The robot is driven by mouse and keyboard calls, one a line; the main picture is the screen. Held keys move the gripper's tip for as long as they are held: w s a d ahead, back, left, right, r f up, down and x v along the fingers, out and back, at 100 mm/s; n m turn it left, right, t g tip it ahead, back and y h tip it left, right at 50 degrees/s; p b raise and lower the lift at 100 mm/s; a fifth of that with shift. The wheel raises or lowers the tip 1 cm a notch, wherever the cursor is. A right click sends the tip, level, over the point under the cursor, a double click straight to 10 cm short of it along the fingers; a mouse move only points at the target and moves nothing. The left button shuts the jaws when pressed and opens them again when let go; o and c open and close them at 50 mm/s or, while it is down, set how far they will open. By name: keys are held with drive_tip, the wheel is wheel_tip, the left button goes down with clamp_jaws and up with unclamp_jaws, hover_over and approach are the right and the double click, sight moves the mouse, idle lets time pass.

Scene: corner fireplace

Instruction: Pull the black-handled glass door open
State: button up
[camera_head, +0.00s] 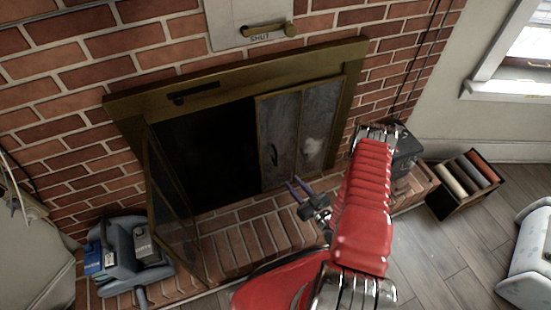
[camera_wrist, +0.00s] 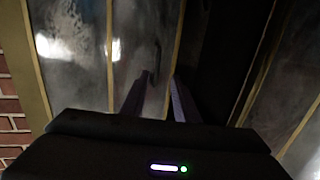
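The fireplace's right glass door (camera_head: 300,130) is closed, with smudged panes in thin brass strips. Its black handle (camera_head: 274,154) is a small dark bar near the door's left edge. In the wrist view the handle (camera_wrist: 157,50) appears faintly on the glass, just beyond my fingertips. My gripper (camera_head: 295,182) is in front of this door, below the handle in the picture. Its two purple fingers are apart with nothing between them, which also shows in the wrist view (camera_wrist: 162,74). I see no contact with the handle; the exact distance is unclear.
The left glass door (camera_head: 172,205) stands swung outward, beside the dark firebox opening (camera_head: 208,150). A brick hearth (camera_head: 250,240) runs below. A blue-grey device (camera_head: 130,262) sits at left. A crate of rolls (camera_head: 465,185) is on the floor at right.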

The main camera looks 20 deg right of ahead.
sight(276, 164)
drive_tip(key=shift+d+r+t, duration=0.15)
drive_tip(key=shift+r+t, duration=0.15)
drive_tip(key=shift+r, duration=0.5)
drive_tip(key=shift+w, duration=0.1)
drive_tip(key=x, duration=1.3)
drive_tip(key=shift+w, duration=0.4)
clamp_jaws()
